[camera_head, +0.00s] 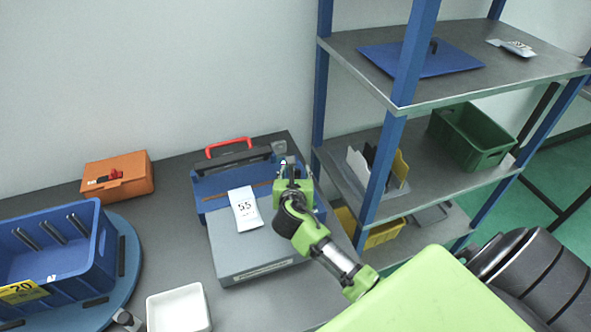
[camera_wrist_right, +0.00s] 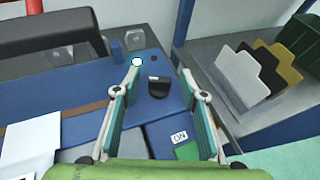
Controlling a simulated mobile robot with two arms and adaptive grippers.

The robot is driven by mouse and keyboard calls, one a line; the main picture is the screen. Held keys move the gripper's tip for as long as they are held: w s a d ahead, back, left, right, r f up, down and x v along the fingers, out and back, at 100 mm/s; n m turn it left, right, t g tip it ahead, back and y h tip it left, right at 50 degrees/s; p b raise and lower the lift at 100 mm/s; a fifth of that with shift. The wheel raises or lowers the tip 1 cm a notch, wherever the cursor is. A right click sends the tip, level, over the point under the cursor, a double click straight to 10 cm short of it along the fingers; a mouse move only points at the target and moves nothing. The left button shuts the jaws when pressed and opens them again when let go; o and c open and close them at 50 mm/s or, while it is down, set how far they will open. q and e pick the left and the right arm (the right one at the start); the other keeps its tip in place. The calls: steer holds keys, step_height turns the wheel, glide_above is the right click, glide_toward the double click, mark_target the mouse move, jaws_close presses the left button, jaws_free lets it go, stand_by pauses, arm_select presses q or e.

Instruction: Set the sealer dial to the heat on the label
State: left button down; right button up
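The sealer (camera_head: 232,184) is a blue machine with a red handle and a grey plate in front. A white pouch (camera_head: 246,222) with a label reading "55" lies across its front. The dial (camera_wrist_right: 158,88) is a small black knob on the sealer's blue right end, below a lit round lamp (camera_wrist_right: 137,62). My right gripper (camera_head: 287,172) is above that end. In the right wrist view its open fingers (camera_wrist_right: 161,72) stand either side of the dial, with gaps visible. Whether they reach dial height I cannot tell. The dial's scale is not readable. My left gripper is not in view.
An "ON" label (camera_wrist_right: 179,135) and green patch (camera_wrist_right: 187,151) show near my right fingers. An orange box (camera_head: 118,177), blue bin (camera_head: 58,255) on a round blue base, and white tray (camera_head: 179,309) are left. A blue-posted shelf (camera_head: 345,45) stands close right.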

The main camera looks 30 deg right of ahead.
steer(key=shift+w+d+f, duration=0.1)
steer(key=shift+w+d, duration=0.15)
steer(key=shift+w, duration=0.05)
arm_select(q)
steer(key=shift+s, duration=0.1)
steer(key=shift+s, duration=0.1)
arm_select(e)
jaws_close()
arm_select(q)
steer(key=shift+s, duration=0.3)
